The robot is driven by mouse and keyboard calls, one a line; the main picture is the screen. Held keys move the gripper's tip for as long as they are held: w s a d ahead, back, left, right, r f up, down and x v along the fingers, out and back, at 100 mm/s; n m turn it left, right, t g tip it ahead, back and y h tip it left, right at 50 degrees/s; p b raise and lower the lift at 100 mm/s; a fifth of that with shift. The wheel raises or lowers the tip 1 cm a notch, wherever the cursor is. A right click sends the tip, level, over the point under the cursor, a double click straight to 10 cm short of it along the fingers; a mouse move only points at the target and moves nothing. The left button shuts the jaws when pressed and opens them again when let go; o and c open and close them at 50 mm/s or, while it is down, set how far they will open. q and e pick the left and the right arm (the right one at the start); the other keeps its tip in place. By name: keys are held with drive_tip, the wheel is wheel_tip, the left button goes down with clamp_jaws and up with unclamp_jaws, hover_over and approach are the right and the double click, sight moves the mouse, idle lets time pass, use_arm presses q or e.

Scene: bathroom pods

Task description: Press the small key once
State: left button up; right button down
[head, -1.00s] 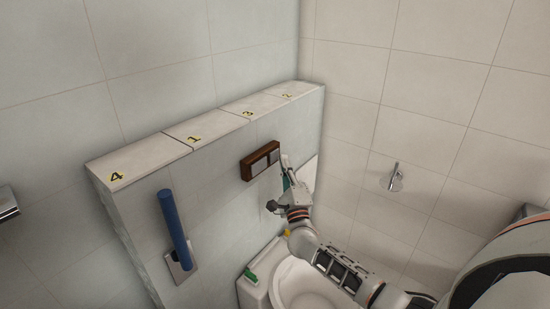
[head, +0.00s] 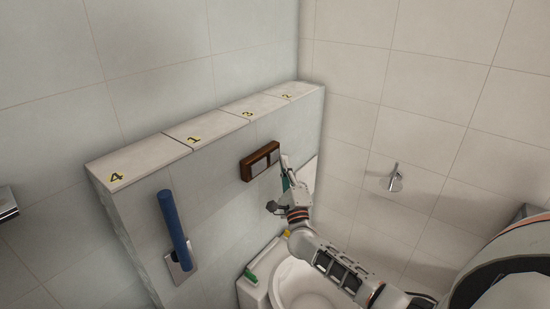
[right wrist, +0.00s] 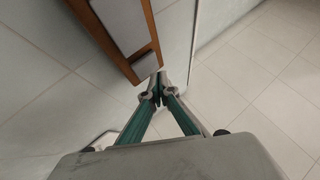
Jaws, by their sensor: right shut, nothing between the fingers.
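The flush plate (head: 246,172) is a brown frame on the low tiled wall with two grey keys. The large key (head: 258,166) is on the left and the small key (head: 274,156) is on the right. In the right wrist view, the large key (right wrist: 121,22) is at the top and the small key (right wrist: 146,67) is below it, close to the fingertips. My right gripper (head: 284,163) is shut and empty, with its green fingers pointing at the plate's right end. Its tips (right wrist: 158,94) look just beside the small key; I cannot tell whether they touch. My left gripper is out of view.
The toilet (head: 300,285) stands below my right forearm. A blue bar (head: 172,217) sticks out from the wall left of the plate. A ledge with numbered tiles (head: 220,124) runs above. A metal fitting (head: 393,178) is on the right wall.

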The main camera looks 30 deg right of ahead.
drive_tip(key=shift+w, duration=0.1)
drive_tip(key=shift+w+a, duration=0.15)
drive_tip(key=shift+w, duration=0.2)
drive_tip(key=shift+w+a+b, duration=0.2)
drive_tip(key=shift+w+b, duration=0.15)
drive_tip(key=shift+w, duration=0.05)
idle(0.9)
drive_tip(key=shift+s, duration=0.15)
drive_tip(key=shift+s+d+r, duration=0.1)
drive_tip(key=shift+s+d, duration=0.05)
drive_tip(key=shift+s, duration=0.05)
drive_tip(key=shift+s+d+p, duration=0.2)
drive_tip(key=shift+s+p, duration=0.2)
drive_tip(key=shift+s, duration=0.1)
